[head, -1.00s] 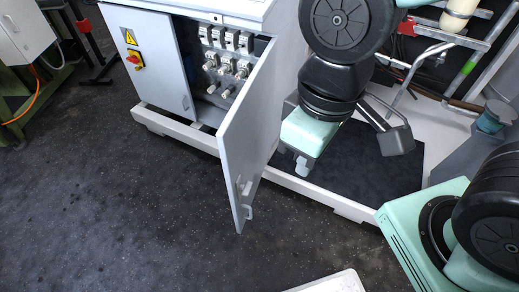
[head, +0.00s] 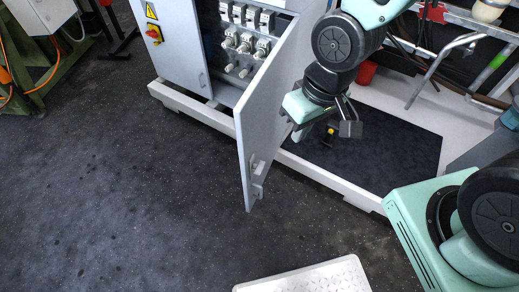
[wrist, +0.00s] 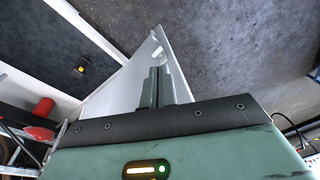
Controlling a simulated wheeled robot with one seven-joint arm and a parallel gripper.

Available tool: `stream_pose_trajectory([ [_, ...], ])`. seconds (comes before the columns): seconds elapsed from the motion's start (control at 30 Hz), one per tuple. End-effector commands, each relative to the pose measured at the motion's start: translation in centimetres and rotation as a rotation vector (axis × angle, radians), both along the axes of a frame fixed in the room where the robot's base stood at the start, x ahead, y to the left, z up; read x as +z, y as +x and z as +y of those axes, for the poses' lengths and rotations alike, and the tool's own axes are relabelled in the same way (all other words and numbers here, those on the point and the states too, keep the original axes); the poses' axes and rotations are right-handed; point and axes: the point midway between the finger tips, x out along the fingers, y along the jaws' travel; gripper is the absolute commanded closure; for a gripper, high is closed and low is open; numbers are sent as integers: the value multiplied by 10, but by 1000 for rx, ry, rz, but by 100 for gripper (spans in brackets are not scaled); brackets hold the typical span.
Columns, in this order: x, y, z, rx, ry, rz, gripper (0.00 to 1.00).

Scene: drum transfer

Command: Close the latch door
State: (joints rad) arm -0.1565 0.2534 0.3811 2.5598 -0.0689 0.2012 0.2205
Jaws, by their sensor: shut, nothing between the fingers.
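The grey latch door (head: 262,100) of the cabinet stands wide open in the head view, swung out towards the floor in front. Its latch handle (head: 258,178) is near the free edge. My gripper (head: 299,134) is just to the right of the door, by its outer face. In the wrist view the fingers of my gripper (wrist: 158,88) are together and empty, and the pale door (wrist: 125,88) lies right behind them. I cannot tell whether they touch it. The handle also shows in the wrist view (wrist: 157,53).
The cabinet (head: 172,50) has exposed switches (head: 240,40) inside. A dark mat (head: 400,150) with a small yellow and black object (head: 329,134) lies right of the door. A red container (head: 367,73) stands behind. A white panel (head: 310,277) is at the front.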

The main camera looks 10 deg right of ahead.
Motion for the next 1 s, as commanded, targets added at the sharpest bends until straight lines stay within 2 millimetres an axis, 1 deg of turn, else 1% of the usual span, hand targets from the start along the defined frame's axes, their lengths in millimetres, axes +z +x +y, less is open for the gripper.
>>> stream_pose_trajectory([
  [0.03, -22, 10, -7, -60, 29, 9, 100],
  [0.1, -45, 23, -13, -137, 81, 4, 100],
  [0.2, -77, 37, -20, -253, 171, 3, 100],
  [0.3, -106, 45, -26, -376, 276, 6, 100],
  [0.43, -138, 51, -30, -549, 434, 19, 100],
  [0.53, -154, 54, -32, -676, 554, 27, 100],
  [0.6, -160, 55, -32, -750, 627, 32, 100],
  [0.7, -165, 57, -33, -829, 704, 35, 100],
  [0.87, -169, 59, -32, -879, 757, 36, 100],
  [1.0, -180, 65, -23, -878, 759, 36, 100],
])
